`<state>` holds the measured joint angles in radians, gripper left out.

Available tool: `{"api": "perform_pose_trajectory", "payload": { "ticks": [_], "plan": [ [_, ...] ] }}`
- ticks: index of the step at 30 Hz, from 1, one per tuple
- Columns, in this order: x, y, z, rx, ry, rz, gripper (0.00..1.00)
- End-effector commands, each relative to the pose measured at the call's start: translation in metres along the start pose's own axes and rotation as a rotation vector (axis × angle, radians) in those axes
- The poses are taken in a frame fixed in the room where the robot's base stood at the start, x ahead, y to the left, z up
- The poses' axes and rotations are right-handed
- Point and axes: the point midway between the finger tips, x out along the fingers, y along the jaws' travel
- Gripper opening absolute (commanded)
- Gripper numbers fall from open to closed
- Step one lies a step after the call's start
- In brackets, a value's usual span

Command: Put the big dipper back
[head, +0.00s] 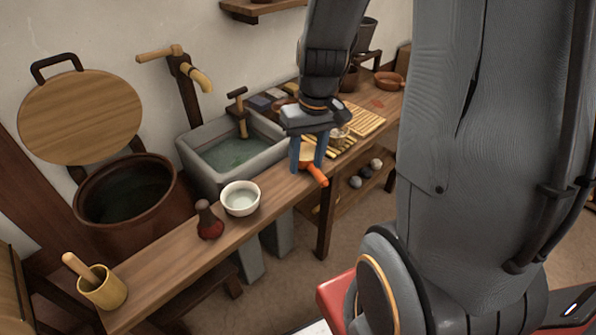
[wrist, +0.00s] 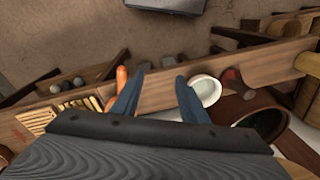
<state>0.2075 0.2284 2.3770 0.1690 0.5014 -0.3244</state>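I cannot tell for certain which thing is the big dipper. A small piece with a bright orange handle (head: 318,177) lies at the bench's front edge by my gripper; its far end is partly hidden by the fingers. The orange handle (wrist: 122,76) also shows in the wrist view, beside the left finger. A yellow cup (head: 103,292) with a wooden handle rising from it (head: 80,268) stands at the bench's near left end. My gripper (head: 308,168) points down over the bench with its blue fingers apart. In the wrist view (wrist: 163,73) nothing shows between the fingers.
Behind are a stone sink (head: 195,168) with water and a large brown vat (head: 165,195). Slatted mats (head: 366,120) lie farther right. Bare bench lies between bottle and cup.

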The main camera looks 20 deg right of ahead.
Motion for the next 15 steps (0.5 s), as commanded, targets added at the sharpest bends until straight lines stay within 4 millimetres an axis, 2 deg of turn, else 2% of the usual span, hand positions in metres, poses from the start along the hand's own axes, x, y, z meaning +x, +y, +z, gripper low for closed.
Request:
{"api": "perform_pose_trajectory", "payload": {
  "ticks": [1, 6, 10, 15],
  "plan": [
    [-0.008, -0.02, 0.013, -0.021, 0.01, 0.018, 0.4],
    [-0.019, -0.053, 0.045, -0.037, 0.037, 0.057, 0.4],
    [-0.021, -0.062, 0.056, -0.038, 0.047, 0.068, 0.4],
    [-0.021, -0.062, 0.058, -0.036, 0.048, 0.07, 0.4]
  ]
}}
